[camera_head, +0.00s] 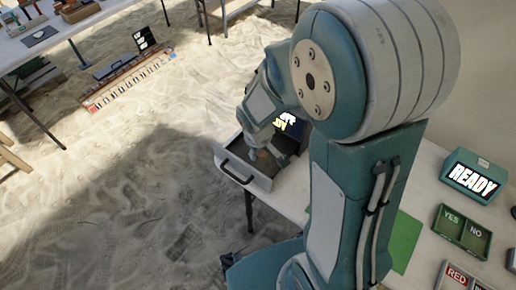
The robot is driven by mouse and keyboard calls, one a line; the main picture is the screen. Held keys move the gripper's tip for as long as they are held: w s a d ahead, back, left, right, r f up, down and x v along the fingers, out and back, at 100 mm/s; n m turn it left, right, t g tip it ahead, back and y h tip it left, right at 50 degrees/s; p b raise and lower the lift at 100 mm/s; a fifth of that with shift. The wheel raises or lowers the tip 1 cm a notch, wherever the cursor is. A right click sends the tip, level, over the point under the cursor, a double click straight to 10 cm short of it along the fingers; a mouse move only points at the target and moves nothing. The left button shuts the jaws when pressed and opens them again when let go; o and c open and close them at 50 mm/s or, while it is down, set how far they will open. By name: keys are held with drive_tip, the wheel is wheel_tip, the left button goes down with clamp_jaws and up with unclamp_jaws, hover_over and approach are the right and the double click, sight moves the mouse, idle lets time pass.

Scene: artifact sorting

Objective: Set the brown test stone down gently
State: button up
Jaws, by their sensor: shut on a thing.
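My gripper (259,152) points down into an open drawer with a white front (262,182) and a dark handle. It is small in the picture and partly hidden by its own links. It is shut on a brown thing (264,156), the brown test stone, of which only a little shows at the fingertips. I cannot tell whether the stone touches the drawer floor. A dark device with a lit yellow and white display (289,124) stands right behind the drawer.
On the white table (416,212) at the right are a READY display box (473,178), a green YES/NO tray (462,232), a RED-labelled tray (458,277) and a green mat (405,243). Sandy floor (130,190) lies open at left. Other tables stand at the back.

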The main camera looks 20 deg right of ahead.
drive_tip(key=w+f, duration=0.2)
drive_tip(key=w+d+f, duration=0.1)
drive_tip(key=w+f, duration=0.3)
drive_tip(key=shift+w+d+f, duration=0.25)
drive_tip(key=shift+w+d, duration=0.15)
drive_tip(key=shift+w+f, duration=0.25)
drive_tip(key=shift+f, duration=1.55)
drive_tip(key=o, duration=1.1)
drive_tip(key=shift+f, duration=0.1)
